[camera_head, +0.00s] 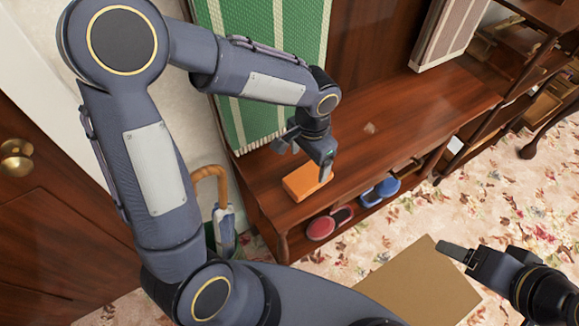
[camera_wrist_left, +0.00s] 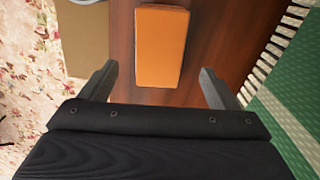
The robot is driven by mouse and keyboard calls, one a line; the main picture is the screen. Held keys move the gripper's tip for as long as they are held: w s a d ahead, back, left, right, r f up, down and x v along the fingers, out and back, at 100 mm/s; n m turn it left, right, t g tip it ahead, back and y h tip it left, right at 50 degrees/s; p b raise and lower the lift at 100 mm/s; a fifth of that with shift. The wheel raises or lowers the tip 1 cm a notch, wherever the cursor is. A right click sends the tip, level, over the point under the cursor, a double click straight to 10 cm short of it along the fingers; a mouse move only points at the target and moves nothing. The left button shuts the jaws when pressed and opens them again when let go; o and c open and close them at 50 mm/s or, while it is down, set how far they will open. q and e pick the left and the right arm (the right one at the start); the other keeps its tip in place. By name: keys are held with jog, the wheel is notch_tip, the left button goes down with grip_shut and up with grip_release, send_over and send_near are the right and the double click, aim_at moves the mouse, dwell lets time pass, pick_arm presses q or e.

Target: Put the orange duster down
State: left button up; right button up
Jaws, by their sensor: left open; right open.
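The orange duster (camera_head: 305,181) is a small block lying on the wooden bench top (camera_head: 400,120), near its front left end. It also shows in the left wrist view (camera_wrist_left: 161,48), resting on the brown wood ahead of the fingers. My left gripper (camera_head: 312,152) is open and empty, just above and behind the duster, with a gap between them. In the left wrist view the two fingers (camera_wrist_left: 158,88) are spread wider than the duster. My right gripper (camera_head: 458,256) is at the lower right over the floor, away from the bench, and holds nothing that I can see.
A green striped mat (camera_head: 255,75) stands against the back of the bench. Red shoes (camera_head: 328,222) and blue shoes (camera_head: 379,190) sit on the shelf below. A cardboard-coloured panel (camera_head: 420,285) lies on the floral floor. An umbrella (camera_head: 224,225) stands left of the bench.

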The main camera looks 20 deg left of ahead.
pick_arm(q)
jog(key=s+a+r+n+t+h, duration=0.2)
jog(key=s+a+r+n, duration=0.2)
jog(key=s, duration=0.4)
jog(key=s+a+r+n+t+h, duration=0.1)
jog(key=s+a+r+n+t, duration=0.2)
jog(key=s, duration=0.5)
notch_tip(320, 180, up, 3)
jog(key=shift+s+a+r+n+t+h, duration=0.1)
jog(key=shift+s+a+n+t+h, duration=0.2)
jog(key=shift+a+n, duration=0.5)
jog(key=shift+w+a, duration=0.1)
jog(key=shift+a, duration=0.1)
notch_tip(320, 180, up, 4)
jog(key=p, duration=0.4)
jog(key=shift+m, duration=0.3)
jog(key=shift+o, duration=0.5)
